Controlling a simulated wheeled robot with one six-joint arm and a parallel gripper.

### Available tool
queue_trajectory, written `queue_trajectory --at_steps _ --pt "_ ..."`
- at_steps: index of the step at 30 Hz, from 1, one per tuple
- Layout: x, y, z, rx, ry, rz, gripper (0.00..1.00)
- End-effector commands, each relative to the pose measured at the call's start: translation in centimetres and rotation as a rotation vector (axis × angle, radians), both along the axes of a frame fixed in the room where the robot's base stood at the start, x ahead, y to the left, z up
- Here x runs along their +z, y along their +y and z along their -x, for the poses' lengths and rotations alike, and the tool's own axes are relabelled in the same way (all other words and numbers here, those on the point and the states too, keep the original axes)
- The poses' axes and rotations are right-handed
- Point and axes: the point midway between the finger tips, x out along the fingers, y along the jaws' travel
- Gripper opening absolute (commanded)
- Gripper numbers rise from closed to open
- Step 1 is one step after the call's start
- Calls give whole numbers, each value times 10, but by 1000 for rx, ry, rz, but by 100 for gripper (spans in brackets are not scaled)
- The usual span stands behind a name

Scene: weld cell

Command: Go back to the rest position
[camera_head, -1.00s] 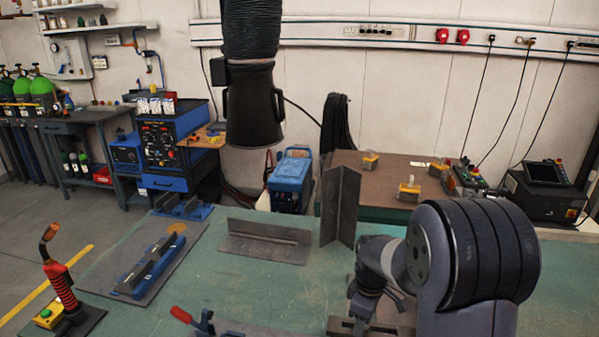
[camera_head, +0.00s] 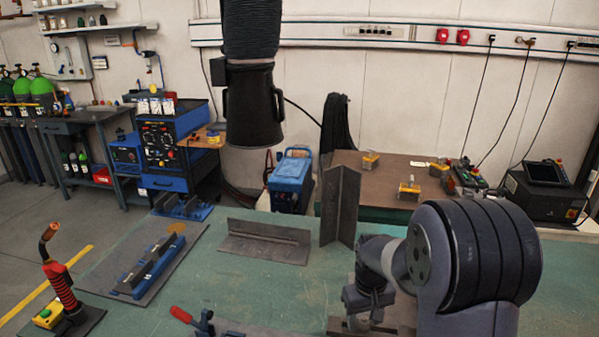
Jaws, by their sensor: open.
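My arm reaches in from the lower right, and my gripper (camera_head: 362,318) points down at the bottom of the view. It is low over the front part of the green table (camera_head: 400,238). Its jaws are open, and I see nothing held in them. The wrist hides part of the jaws, and the frame's bottom edge cuts off what lies beneath. Grey metal shows around the jaws, and I cannot tell whether they touch it.
An upright angle plate (camera_head: 340,205) and a lying angle piece (camera_head: 265,240) stand behind my gripper. A red-handled clamp (camera_head: 190,318) is to the left, with a blue fixture (camera_head: 150,265) and welding torch (camera_head: 62,285) farther left. A black extraction hood (camera_head: 254,105) hangs above.

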Motion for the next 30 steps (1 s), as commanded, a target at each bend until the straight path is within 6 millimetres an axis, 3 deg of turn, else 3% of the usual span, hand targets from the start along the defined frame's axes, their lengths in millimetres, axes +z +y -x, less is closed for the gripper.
queue_trajectory --at_steps 18,30 --pt "0 0 0 -475 0 0 50" --pt "0 0 0 -581 0 0 50"
